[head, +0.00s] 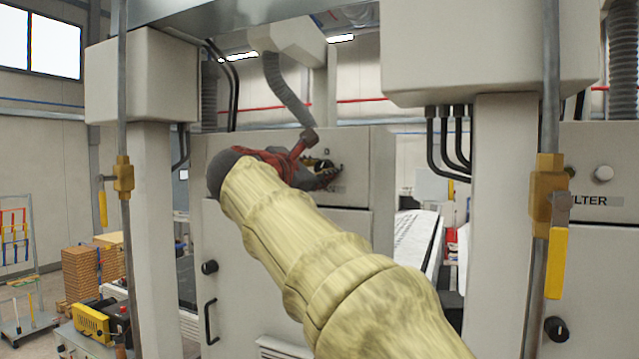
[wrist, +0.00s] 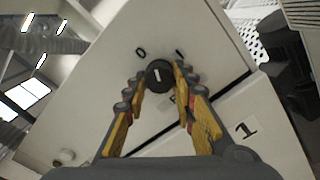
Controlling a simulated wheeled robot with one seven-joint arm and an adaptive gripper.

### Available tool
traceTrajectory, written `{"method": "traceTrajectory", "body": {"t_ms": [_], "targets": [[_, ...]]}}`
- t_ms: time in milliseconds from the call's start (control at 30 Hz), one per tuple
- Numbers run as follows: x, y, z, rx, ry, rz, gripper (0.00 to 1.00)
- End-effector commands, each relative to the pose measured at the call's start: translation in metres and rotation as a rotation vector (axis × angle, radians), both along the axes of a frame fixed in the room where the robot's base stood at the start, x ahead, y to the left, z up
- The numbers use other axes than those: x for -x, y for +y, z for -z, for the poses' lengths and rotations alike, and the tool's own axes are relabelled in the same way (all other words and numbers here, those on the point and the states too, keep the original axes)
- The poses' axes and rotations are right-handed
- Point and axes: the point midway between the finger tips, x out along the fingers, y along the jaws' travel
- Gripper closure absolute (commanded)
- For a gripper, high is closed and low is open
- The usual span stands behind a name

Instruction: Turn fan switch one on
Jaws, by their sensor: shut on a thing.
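The fan switch is a round black knob (wrist: 160,76) with a short white mark, on a light grey cabinet panel. In the wrist view, a "0" is printed up and left of it and an "I" up and right; I cannot tell which one the mark points to. My gripper (wrist: 156,80) is shut on the knob, with one finger on each side. In the head view, my gripper (head: 328,174) is at the cabinet's upper panel (head: 352,148), and its fingers hide part of the knob and the label below it.
A cabinet door with a black handle (head: 210,321) and a small black knob (head: 209,267) is below. Pipes with yellow-handled valves (head: 557,262) stand left and right in front. Another panel (head: 607,215), marked "LTER", is at the right.

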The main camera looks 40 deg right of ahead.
Motion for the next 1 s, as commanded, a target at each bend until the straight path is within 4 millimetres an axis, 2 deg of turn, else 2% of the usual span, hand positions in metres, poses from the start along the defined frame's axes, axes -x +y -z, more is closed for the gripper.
{"method": "traceTrajectory", "body": {"t_ms": [1000], "targets": [[-0.0023,0.0003,0.0003,-0.354,-0.848,0.001,0.99]]}}
